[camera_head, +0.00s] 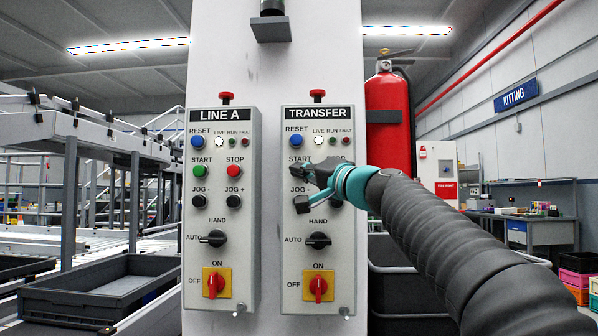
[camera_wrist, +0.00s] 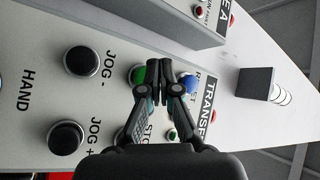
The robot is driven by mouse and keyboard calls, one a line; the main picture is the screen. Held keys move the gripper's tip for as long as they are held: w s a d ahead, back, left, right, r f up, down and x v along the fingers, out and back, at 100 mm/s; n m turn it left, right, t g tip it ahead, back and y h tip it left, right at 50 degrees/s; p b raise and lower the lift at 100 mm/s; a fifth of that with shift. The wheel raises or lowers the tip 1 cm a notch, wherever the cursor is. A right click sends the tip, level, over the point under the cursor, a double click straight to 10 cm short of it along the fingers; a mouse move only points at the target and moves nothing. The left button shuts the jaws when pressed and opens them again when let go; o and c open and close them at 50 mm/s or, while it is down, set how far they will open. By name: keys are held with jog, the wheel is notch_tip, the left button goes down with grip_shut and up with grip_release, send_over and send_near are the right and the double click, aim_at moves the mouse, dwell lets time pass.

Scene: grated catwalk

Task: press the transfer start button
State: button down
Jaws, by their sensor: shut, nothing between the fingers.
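The TRANSFER panel (camera_head: 319,268) is a grey box on a white column, to the right of the LINE A panel. In the head view its start button is hidden behind my gripper (camera_head: 297,176), under the START label. In the wrist view the green start button (camera_wrist: 137,75) shows partly, beside the tips of my shut, empty gripper (camera_wrist: 160,72). The blue reset button (camera_wrist: 193,84) lies on the other side of the tips, partly covered. Whether the fingertips touch the panel cannot be told.
The LINE A panel (camera_head: 221,265) has its own green start button (camera_head: 200,171). Black jog buttons (camera_wrist: 82,61) lie close to my gripper. A red fire extinguisher (camera_head: 389,120) hangs at the column's right. A grey tray (camera_head: 100,290) stands at lower left.

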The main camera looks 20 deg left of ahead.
jog(key=shift+w, duration=0.2)
dwell(0.6)
jog(key=shift+w+a, duration=0.1)
jog(key=shift+w, duration=0.1)
jog(key=shift+w+a, duration=0.15)
jog(key=shift+w, duration=0.65)
dwell(1.2)
dwell(0.3)
jog(key=shift+s+d+b, duration=0.25)
jog(key=shift+s+b, duration=0.3)
jog(key=shift+s, duration=0.65)
